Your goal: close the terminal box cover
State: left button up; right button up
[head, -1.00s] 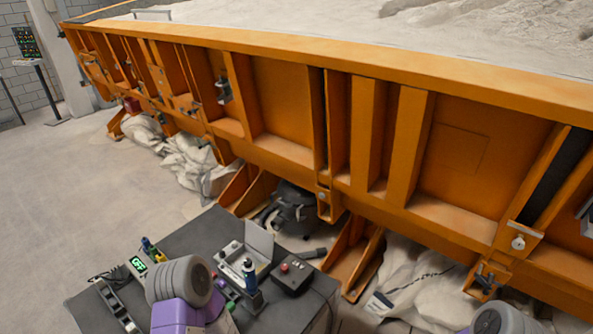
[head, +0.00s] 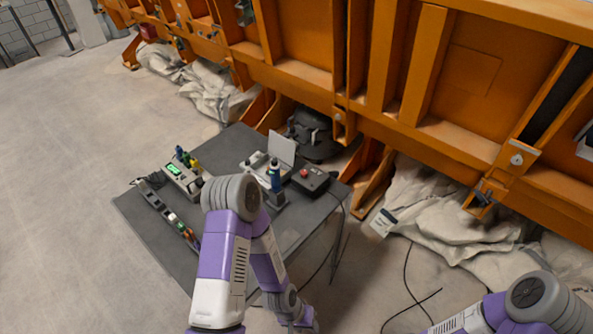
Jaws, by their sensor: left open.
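The terminal box (head: 256,167) appears to be the small light grey box on the dark table, with its pale cover (head: 282,147) standing up, open, at its back right side. My left arm rises in front of the table and bends back down. My left gripper (head: 300,327) is at the bottom edge of the head view, below and in front of the table, well apart from the box. Its fingertips are mostly cut off, and I see nothing held in it. My right arm shows at the bottom right; its gripper is out of view.
On the table (head: 222,152), a blue-topped tool (head: 275,178) stands close in front of the box. A black box with a red button (head: 310,180) is to its right. A meter with a green display (head: 183,178) and a strip (head: 160,207) lie left. The orange sandbed frame (head: 290,85) is behind.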

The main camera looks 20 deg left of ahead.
aim_at(279, 146)
jog(key=z, duration=0.65)
jog(key=i, duration=0.65)
jog(key=u, duration=4.3)
jog(key=k, duration=0.9)
jog(key=z, duration=1.55)
jog(key=i, duration=0.5)
jog(key=u, duration=0.05)
